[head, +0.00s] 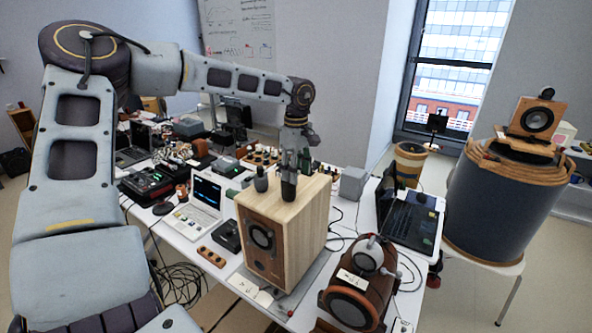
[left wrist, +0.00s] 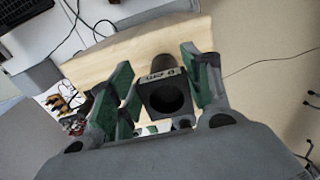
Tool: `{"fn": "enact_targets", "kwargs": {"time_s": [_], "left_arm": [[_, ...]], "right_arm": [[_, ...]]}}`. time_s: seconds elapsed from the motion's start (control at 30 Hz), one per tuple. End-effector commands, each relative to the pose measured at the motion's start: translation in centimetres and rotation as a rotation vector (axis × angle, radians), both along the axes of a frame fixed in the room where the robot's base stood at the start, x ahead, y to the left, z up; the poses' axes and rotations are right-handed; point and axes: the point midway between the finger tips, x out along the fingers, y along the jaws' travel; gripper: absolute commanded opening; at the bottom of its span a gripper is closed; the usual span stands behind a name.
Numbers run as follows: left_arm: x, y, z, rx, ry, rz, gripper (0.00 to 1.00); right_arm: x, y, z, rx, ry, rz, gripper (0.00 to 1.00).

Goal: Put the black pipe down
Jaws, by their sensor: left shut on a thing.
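The black pipe (head: 289,189) is upright at the top of a light wooden speaker box (head: 316,206) in the head view. My left gripper (head: 291,168) points down from above and is shut on the pipe. In the left wrist view the pipe (left wrist: 166,94) shows its dark round opening and a small label, between green-padded fingers. The speaker's wooden top (left wrist: 100,62) lies beyond it. I cannot tell whether the pipe's lower end touches the wood. My right gripper is in neither view.
A small dark grey rounded object (head: 260,180) stands on the speaker top, left of the pipe. A white laptop (head: 199,207), a brown round speaker (head: 358,285) and a black laptop (head: 410,222) surround the box. The white table is crowded with gear and cables.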

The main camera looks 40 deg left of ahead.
Motion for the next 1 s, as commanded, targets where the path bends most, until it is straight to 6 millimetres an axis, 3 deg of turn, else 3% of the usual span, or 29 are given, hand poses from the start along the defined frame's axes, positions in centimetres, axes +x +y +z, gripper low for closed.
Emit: {"fn": "enact_targets", "kwargs": {"time_s": [0.07, 0.1, 0.23, 0.73, 1.0], "left_arm": [[0.0, 0.0, -0.2, 0.000, 0.000, 0.000, 0.22], [0.0, 0.0, -0.2, 0.000, 0.000, 0.000, 0.54], [0.0, 0.0, -0.2, 0.000, 0.000, 0.000, 0.71], [0.0, 0.0, 0.1, 0.000, 0.000, 0.000, 0.71], [0.1, 0.0, 2.6, 0.001, -0.003, 0.000, 0.71]], "right_arm": [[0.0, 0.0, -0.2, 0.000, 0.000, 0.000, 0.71], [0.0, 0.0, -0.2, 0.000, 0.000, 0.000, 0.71], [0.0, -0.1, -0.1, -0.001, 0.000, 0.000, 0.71], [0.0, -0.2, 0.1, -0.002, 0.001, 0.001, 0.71], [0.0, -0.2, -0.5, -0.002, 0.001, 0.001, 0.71]]}}
